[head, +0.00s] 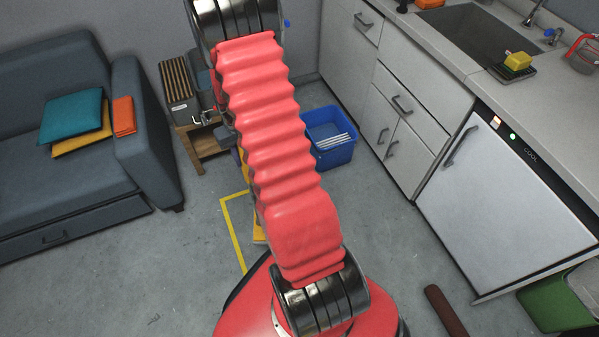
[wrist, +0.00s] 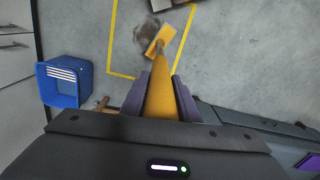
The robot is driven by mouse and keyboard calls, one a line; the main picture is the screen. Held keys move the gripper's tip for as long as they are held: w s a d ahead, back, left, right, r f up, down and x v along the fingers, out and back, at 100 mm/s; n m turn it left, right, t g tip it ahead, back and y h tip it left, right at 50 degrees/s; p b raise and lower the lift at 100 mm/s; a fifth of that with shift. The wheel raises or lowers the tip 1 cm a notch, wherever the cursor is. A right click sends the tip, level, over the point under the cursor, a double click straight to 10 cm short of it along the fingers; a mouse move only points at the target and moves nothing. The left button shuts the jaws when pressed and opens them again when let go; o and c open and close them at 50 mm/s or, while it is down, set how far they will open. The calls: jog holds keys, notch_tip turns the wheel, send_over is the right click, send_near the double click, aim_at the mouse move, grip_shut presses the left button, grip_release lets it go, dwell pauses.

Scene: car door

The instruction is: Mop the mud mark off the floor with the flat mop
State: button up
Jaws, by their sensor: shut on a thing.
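My gripper (wrist: 161,90) is shut on the orange-yellow handle of the flat mop (wrist: 161,98) in the wrist view. The handle runs away from the jaws down to the flat orange pad (wrist: 154,46) at the floor. The mud mark (wrist: 146,32) is a dark grey-brown smear on the grey floor, inside a yellow-lined area. The pad overlaps or borders its right side; I cannot tell whether the pad is pressed down. In the head view my arm hides the gripper, the mud mark and most of the mop.
A blue tub (head: 331,138) stands by the white cabinets (head: 405,105). A dark blue sofa (head: 70,190) is at left, with a small wooden table (head: 205,148) beside it. A dark red cylinder (head: 446,312) lies at lower right. The floor before the sofa is clear.

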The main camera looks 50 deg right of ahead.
jog(key=s+d+f+m, duration=0.1)
jog(key=s+d+f, duration=0.3)
jog(key=s, duration=0.3)
jog(key=s+d+f+m, duration=0.1)
jog(key=s+d+f, duration=0.4)
jog(key=s, duration=0.2)
jog(key=shift+s+d+f+m, duration=0.2)
jog(key=shift+d+f+m, duration=0.1)
jog(key=shift+m, duration=0.1)
jog(key=shift+f, duration=0.15)
notch_tip(320, 180, down, 8)
jog(key=shift+f, duration=0.8)
dwell(3.3)
